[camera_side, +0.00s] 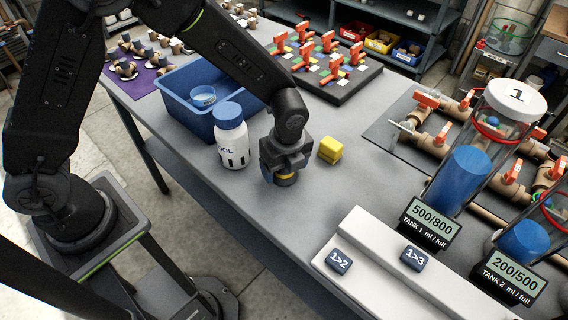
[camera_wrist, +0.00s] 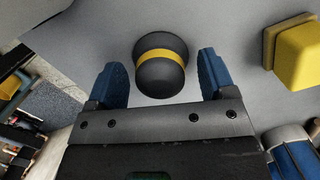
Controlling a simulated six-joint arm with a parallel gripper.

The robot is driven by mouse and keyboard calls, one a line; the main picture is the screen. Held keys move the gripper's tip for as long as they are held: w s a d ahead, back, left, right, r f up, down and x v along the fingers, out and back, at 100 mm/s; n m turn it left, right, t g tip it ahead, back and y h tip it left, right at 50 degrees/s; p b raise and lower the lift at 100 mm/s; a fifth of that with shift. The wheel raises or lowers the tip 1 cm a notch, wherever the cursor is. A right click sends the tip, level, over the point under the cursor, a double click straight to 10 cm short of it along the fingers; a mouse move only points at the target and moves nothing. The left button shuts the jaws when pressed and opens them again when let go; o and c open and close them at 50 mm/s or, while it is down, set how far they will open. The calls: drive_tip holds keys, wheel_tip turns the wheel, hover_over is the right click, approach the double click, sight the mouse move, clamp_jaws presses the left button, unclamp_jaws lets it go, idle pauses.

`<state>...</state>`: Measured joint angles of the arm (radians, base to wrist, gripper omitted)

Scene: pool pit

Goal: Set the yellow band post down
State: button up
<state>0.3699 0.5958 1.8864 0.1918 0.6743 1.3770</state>
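The yellow band post (camera_wrist: 161,66) is a dark grey rounded post with a yellow band. In the wrist view it stands on the grey table between and a little beyond my blue fingertips. My gripper (camera_wrist: 163,75) is open, with a gap between each finger and the post. In the side view my gripper (camera_side: 284,168) points down low over the table, and the post (camera_side: 286,181) shows just beneath it, mostly hidden. The post appears to rest on the table surface.
A yellow block (camera_side: 330,149) stands close right of my gripper. A white bottle with a blue cap (camera_side: 231,137) is close on the left, beside a blue bin (camera_side: 180,87). Pipes and tanks (camera_side: 465,165) stand at right. The table front is clear.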

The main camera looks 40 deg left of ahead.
drive_tip(key=shift+r, duration=0.1)
wheel_tip(320, 180, up, 12)
drive_tip(key=d, duration=0.1)
drive_tip(key=s+a+r+n+t+h, duration=0.1)
drive_tip(key=s+a+r+n+t, duration=0.1)
drive_tip(key=s+a+r+n, duration=0.65)
drive_tip(key=s+a+r+n+t, duration=0.2)
drive_tip(key=s+a+n, duration=0.3)
drive_tip(key=n, duration=0.8)
drive_tip(key=s+t, duration=0.1)
drive_tip(key=s, duration=0.2)
drive_tip(key=shift+s+r, duration=0.35)
drive_tip(key=shift+r, duration=0.05)
